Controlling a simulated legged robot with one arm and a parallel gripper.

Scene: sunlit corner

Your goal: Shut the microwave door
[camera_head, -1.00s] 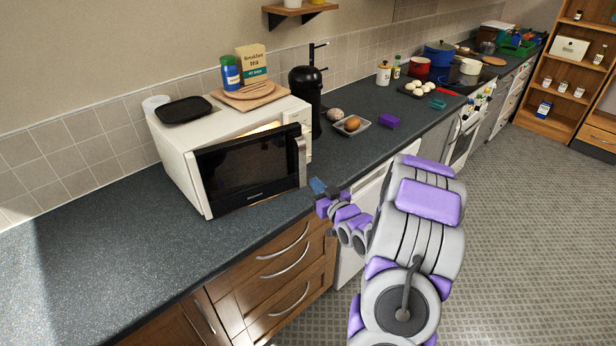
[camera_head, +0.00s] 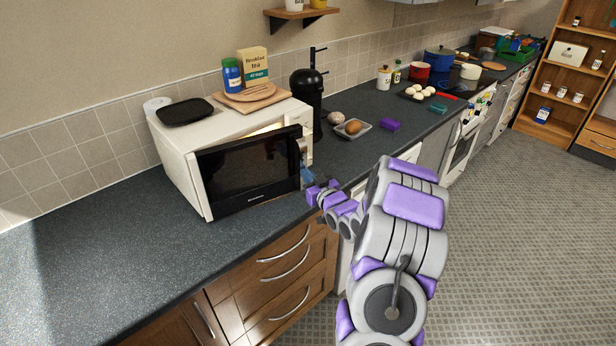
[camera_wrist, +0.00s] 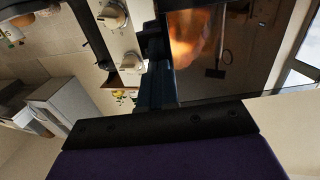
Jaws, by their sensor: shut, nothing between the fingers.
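The white microwave (camera_head: 178,147) stands on the dark counter. Its black glass door (camera_head: 250,172) is partly open, hinged at the left, with a lit interior showing through the gap along the top. My gripper (camera_head: 307,178) is shut and empty at the door's right edge, by the handle side. I cannot tell whether it touches the door. In the wrist view my gripper's dark fingers (camera_wrist: 155,85) lie beside the dark door glass (camera_wrist: 225,60), and the control knobs (camera_wrist: 112,15) show to the left.
A black tray (camera_head: 184,111), a wooden board (camera_head: 252,95), a blue jar (camera_head: 231,75) and a tea box (camera_head: 253,68) sit on top of the microwave. A black tall appliance (camera_head: 307,95) stands right behind it. The counter at the left (camera_head: 80,240) is clear.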

